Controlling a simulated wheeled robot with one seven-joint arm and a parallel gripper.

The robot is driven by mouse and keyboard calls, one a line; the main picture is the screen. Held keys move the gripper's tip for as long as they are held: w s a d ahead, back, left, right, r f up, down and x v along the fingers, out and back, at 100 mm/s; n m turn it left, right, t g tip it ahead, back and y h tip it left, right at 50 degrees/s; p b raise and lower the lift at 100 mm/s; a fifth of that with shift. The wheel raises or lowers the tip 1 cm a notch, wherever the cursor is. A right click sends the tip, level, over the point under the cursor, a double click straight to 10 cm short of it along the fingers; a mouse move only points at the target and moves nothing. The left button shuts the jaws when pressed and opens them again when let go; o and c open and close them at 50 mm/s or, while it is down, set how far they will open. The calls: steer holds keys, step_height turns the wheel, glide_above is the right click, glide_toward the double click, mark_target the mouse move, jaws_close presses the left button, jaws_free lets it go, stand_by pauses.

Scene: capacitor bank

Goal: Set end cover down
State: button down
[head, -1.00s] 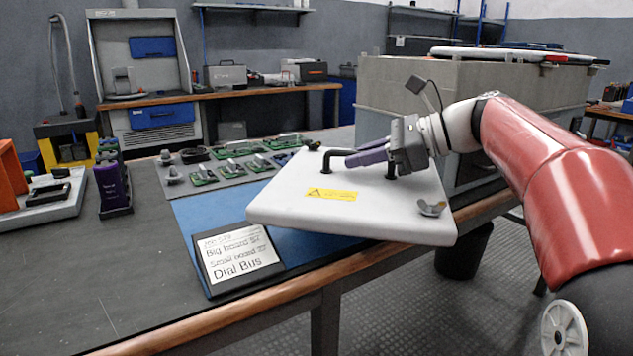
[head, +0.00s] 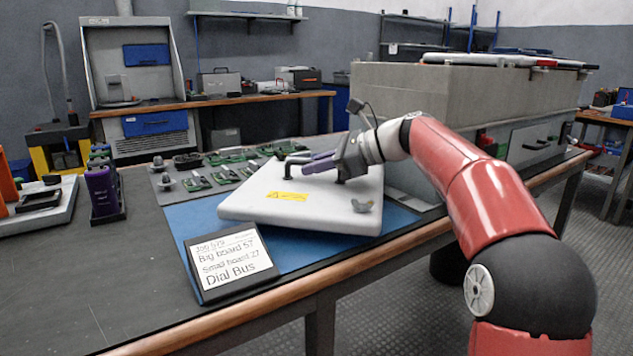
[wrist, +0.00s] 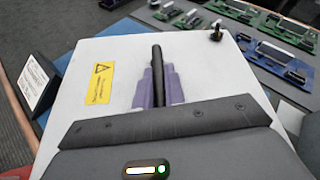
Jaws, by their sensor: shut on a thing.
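The end cover (head: 255,205) is a white plate with a yellow warning label, a black handle and wing knobs. In the head view it is over the blue mat (head: 405,217) on the workbench, its near edge seeming slightly raised; I cannot tell whether any of it touches the mat. My gripper (head: 312,163) is shut on the cover's black handle. In the wrist view the purple fingers (wrist: 158,88) sit on both sides of the handle (wrist: 157,65), with the cover (wrist: 205,62) spread beneath.
A job sign (head: 230,262) stands at the mat's front left corner. Several green circuit boards (head: 225,175) lie behind the cover. A big grey cabinet (head: 400,90) stands behind and right. The bench's left front (head: 90,285) is clear.

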steer(key=shift+f+b, duration=0.35)
steer(key=shift+f, duration=0.95)
steer(key=shift+f, duration=0.1)
steer(key=c, duration=1.5)
jaws_free()
steer(key=shift+f, duration=0.1)
steer(key=shift+d+r, duration=0.25)
steer(key=p+v, duration=0.2)
steer(key=v, duration=0.9)
steer(key=shift+d, duration=0.25)
